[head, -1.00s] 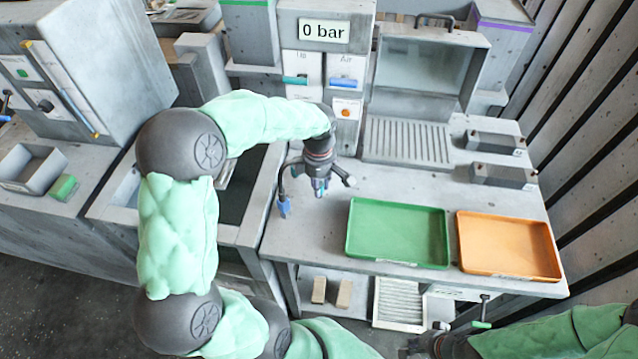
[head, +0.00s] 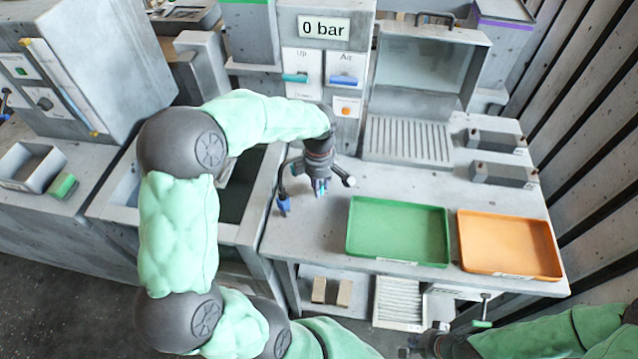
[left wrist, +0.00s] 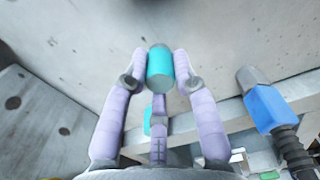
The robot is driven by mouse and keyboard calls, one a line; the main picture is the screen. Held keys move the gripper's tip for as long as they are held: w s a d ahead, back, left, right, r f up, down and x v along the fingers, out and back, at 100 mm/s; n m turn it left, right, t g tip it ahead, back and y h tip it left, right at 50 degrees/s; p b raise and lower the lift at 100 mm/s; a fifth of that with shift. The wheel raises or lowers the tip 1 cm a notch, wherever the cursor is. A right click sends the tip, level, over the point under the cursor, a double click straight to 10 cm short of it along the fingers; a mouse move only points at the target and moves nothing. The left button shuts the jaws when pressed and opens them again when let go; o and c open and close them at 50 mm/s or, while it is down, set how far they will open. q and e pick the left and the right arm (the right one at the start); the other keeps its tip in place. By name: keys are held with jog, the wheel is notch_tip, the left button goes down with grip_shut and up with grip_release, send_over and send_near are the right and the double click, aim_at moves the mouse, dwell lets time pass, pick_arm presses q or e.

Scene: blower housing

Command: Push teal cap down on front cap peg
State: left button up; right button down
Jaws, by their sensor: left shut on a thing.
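My left gripper (head: 320,186) points down over the left part of the grey bench, left of the green tray. In the left wrist view its lilac fingers (left wrist: 161,80) are shut on the teal cap (left wrist: 160,72), a short cylinder held between the fingertips. A smaller teal patch (left wrist: 148,122) shows below it beside a middle lilac part; I cannot tell what it belongs to. The front cap peg cannot be made out, and whether the cap touches anything below is unclear. My right gripper (head: 430,345) is dark and partly cut off at the bottom of the head view.
A blue-tipped fitting on a dark hose (head: 284,204) is close left of my left gripper; it also shows in the left wrist view (left wrist: 265,108). A green tray (head: 397,261) and an orange tray (head: 510,273) are to the right.

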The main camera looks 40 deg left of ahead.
pick_arm(q)
jog(key=o, duration=1)
notch_tip(320, 180, up, 12)
dwell(0.5)
